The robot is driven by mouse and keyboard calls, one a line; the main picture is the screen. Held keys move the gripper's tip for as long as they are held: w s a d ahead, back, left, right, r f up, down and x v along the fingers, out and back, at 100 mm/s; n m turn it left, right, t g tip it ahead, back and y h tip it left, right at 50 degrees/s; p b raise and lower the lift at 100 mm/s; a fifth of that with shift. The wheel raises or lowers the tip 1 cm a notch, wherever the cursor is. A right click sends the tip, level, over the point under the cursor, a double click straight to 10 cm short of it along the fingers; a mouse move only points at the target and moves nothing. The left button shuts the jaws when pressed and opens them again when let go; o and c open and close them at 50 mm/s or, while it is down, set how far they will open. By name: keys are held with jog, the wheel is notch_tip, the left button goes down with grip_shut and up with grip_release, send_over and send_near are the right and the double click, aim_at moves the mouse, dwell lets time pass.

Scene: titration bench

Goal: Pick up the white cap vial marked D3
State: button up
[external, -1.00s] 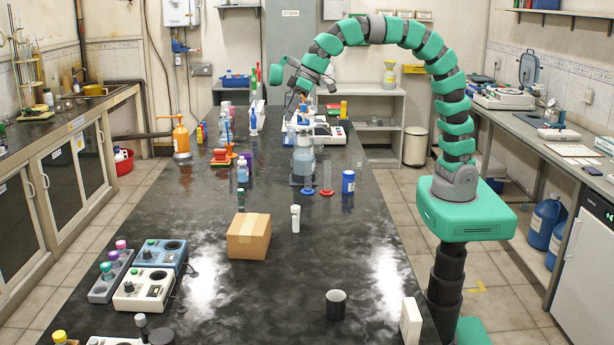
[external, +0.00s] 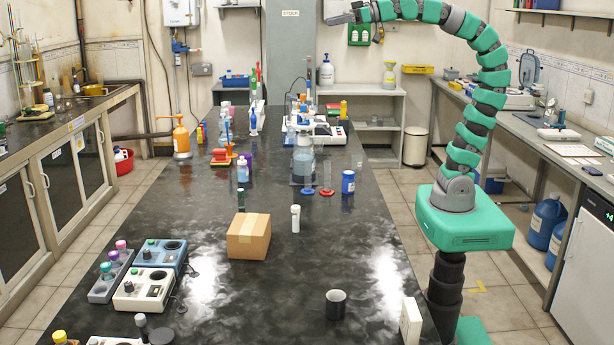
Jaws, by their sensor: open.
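A small white vial with a white cap (external: 295,218) stands upright on the dark bench, just right of a cardboard box. Any D3 mark on it is too small to read. My gripper (external: 330,19) is high above the far part of the bench, pointing left, well up and away from the vial. It is open, with nothing seen in it.
The cardboard box (external: 249,236) stands close left of the vial. A dark-capped vial (external: 241,200) is behind the box. A blue-capped jar (external: 348,181), a red-based cylinder (external: 327,178) and a black cup (external: 335,304) stand around. The bench right of the vial is clear.

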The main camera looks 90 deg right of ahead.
jog(key=c, duration=1.1)
jog(key=shift+o, duration=0.2)
